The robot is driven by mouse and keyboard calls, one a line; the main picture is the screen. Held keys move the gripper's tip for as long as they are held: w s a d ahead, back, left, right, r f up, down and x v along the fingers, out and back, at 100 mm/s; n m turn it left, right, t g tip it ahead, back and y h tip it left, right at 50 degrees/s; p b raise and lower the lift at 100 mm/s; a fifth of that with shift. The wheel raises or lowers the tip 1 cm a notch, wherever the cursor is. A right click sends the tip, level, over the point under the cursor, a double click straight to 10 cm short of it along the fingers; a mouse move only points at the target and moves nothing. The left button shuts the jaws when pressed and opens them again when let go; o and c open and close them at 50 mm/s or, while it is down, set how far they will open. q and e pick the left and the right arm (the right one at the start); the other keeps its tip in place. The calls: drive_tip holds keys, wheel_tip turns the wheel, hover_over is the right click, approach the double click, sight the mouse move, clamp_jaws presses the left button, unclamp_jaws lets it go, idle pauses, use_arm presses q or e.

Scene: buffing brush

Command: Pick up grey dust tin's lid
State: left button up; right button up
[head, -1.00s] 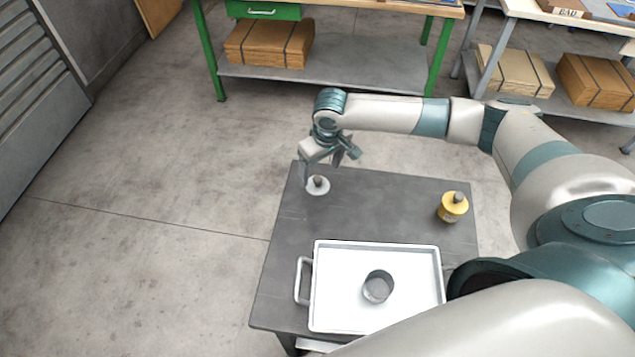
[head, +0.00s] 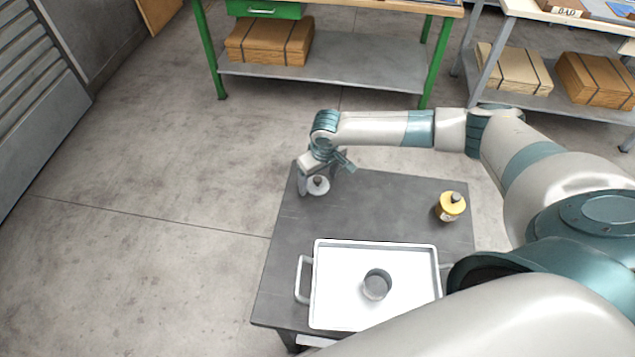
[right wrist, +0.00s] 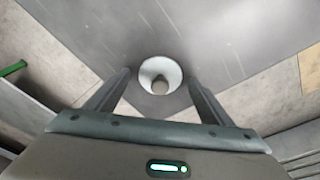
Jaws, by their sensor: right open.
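The grey lid (head: 318,186), a pale disc with a darker knob on top, lies on the dark table near its far left corner. My right gripper (head: 316,187) is open and low over the table at the lid, with its fingers either side of it in the head view. In the right wrist view the lid (right wrist: 160,75) shows just beyond and between the open fingertips (right wrist: 158,80), and I see no contact. An open grey tin (head: 377,285) stands in the white tray (head: 335,318). My left gripper is not in view.
A green-framed bench (head: 330,78) and another bench with boxes stand behind.

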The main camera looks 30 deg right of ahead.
sight(318, 177)
drive_tip(key=shift+c, duration=0.6)
drive_tip(key=c, duration=1)
drive_tip(key=shift+r, duration=0.1)
drive_tip(key=shift+r, duration=0.4)
drive_tip(key=r+b, duration=0.2)
drive_tip(key=r, duration=0.1)
drive_tip(key=shift+d+r, duration=0.1)
drive_tip(key=shift+d, duration=0.1)
drive_tip(key=d+r+b, duration=0.1)
drive_tip(key=d+r, duration=0.1)
drive_tip(key=d, duration=0.1)
drive_tip(key=d+r+b, duration=0.1)
drive_tip(key=d+r, duration=0.1)
drive_tip(key=d, duration=0.2)
drive_tip(key=d+r+b, duration=0.1)
drive_tip(key=d+r, duration=0.2)
drive_tip(key=d, duration=0.1)
drive_tip(key=shift+s+d, duration=0.1)
drive_tip(key=shift+s, duration=0.2)
drive_tip(key=shift+f, duration=0.1)
